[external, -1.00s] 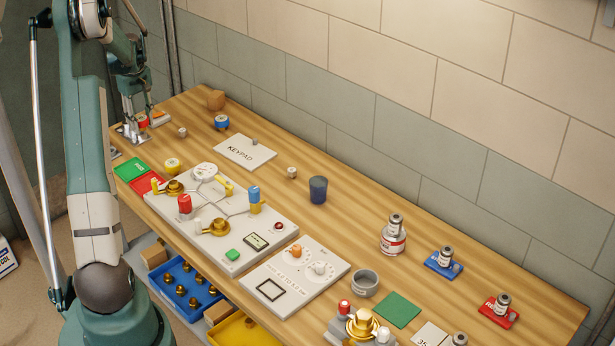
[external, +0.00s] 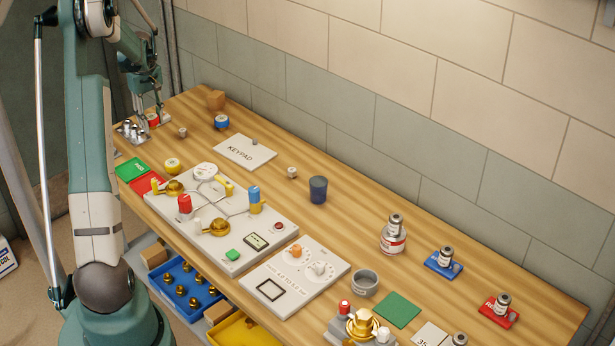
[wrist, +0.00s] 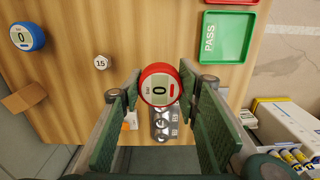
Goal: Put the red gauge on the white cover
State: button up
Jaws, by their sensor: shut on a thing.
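The red gauge (wrist: 160,88) has a red rim and a pale face reading 0. In the wrist view it sits between the fingertips of my gripper (wrist: 159,92), which is shut on it. In the external view the gauge (external: 154,120) and my gripper (external: 151,110) are at the far left end of the bench. Its height above the bench is hard to tell. A round white disc (external: 205,170), which looks like the white cover, lies at the back left of the valve panel, nearer the camera and to the right of my gripper. It is outside the wrist view.
A grey holder with silver parts (wrist: 165,125) is just below the gauge. Valves and pipes rise from the panel (external: 245,225).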

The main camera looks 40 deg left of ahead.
jog(key=w+d+r+m+p, duration=0.1)
jog(key=w+d+m, duration=0.3)
jog(key=w+d, duration=1.8)
jog(key=shift+d, duration=1.15)
send_over(244, 150)
jog(key=shift+d+f, duration=0.1)
jog(key=shift+f, duration=2.95)
jog(key=shift+f, duration=1.9)
jog(key=shift+f, duration=0.15)
